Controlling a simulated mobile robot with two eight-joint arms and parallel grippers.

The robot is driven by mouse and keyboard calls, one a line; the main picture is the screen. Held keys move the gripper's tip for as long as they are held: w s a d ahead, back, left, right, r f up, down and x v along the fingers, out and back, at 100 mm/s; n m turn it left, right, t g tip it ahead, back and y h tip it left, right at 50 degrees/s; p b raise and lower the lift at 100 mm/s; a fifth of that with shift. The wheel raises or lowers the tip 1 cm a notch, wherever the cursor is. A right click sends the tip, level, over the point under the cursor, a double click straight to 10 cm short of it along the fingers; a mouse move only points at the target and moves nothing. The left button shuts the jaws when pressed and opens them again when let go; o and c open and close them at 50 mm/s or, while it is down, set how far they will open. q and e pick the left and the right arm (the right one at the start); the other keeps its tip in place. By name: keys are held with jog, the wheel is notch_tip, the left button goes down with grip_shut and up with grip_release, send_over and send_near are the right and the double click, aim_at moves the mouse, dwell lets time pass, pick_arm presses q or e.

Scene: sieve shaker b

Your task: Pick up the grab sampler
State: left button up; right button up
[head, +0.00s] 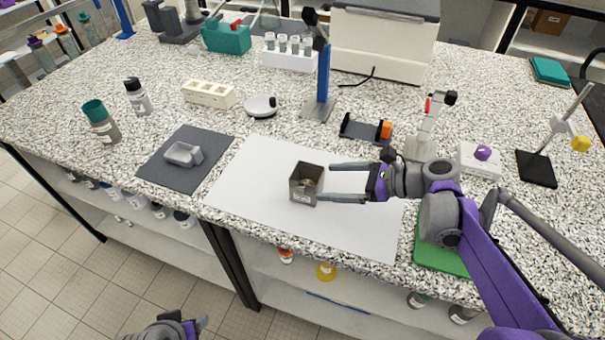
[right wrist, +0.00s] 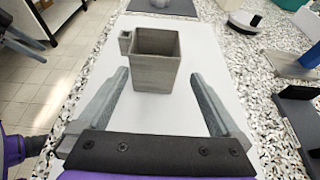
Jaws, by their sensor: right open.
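A grey open-topped square box, which I take to be the grab sampler (head: 306,184), stands upright on a white sheet (head: 245,185). In the right wrist view the box (right wrist: 155,70) has a small square stub at its upper left. My right gripper (head: 324,182) is open, reaching in from the right. Its fingertips are at the near side of the box. In the right wrist view the gripper (right wrist: 159,76) has its fingers apart, with the box between and just beyond the tips. My left gripper (head: 203,322) is partly in view at the bottom edge, low beside the bench.
A dark mat (head: 160,170) with a small grey dish (head: 184,153) lies left of the sheet. Bottles (head: 101,121), a blue post (head: 322,85), a dark cradle (head: 362,131) and a white stand (head: 424,140) are behind. The sheet around the box is clear.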

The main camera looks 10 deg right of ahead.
aim_at(321, 184)
jog(key=x, duration=0.4)
jog(key=shift+s+a, duration=0.15)
jog(key=shift+s, duration=0.2)
jog(key=shift+x, duration=3.05)
grip_shut()
